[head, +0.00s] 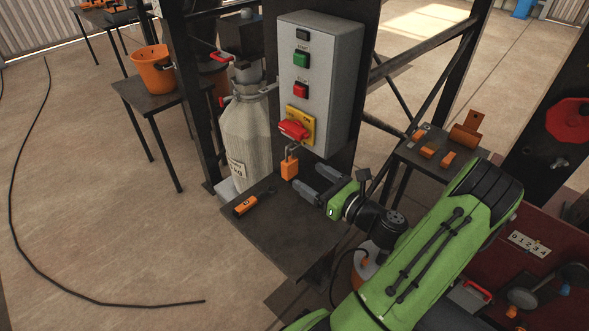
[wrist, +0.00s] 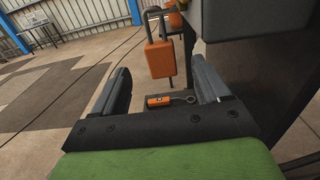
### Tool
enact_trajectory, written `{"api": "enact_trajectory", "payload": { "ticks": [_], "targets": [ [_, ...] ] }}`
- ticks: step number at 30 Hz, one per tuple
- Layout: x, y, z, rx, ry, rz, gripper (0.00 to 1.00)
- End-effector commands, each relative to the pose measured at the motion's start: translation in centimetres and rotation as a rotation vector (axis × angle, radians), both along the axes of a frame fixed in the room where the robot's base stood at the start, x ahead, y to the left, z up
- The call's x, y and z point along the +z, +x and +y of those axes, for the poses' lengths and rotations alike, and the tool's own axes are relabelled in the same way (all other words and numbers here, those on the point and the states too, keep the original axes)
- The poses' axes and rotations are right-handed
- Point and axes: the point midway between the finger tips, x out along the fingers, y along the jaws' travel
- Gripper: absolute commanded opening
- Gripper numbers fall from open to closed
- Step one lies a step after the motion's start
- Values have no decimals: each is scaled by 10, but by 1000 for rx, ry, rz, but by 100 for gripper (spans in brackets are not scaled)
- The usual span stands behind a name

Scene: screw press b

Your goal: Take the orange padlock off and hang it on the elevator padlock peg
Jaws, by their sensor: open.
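The orange padlock (head: 289,168) hangs by its grey shackle below the red switch handle (head: 294,130) on the yellow plate of the grey control box (head: 322,75). In the wrist view the padlock (wrist: 160,58) hangs ahead, its shackle upright above the body. My gripper (head: 302,184) is open and empty, just right of the padlock in the head view. In the wrist view its two fingers (wrist: 160,78) stand wide apart, with the padlock seen between and beyond them, apart from both. I cannot make out the elevator padlock peg for sure.
A small dark shelf (head: 290,235) lies under the box, with an orange-handled item (head: 245,205) on it; this item also shows in the wrist view (wrist: 160,101). A side table (head: 440,150) holds orange parts.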

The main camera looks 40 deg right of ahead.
Motion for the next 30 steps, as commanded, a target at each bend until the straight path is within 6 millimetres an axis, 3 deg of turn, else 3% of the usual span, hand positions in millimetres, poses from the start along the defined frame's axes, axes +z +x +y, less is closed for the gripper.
{"api": "enact_trajectory", "payload": {
  "ticks": [6,12,23,30],
  "targets": [
    [-2,52,3,5,-7,-1,76],
    [-1,87,3,4,-6,1,76],
    [0,97,3,1,-2,1,76],
    [0,97,3,1,-3,1,40]
  ]
}}
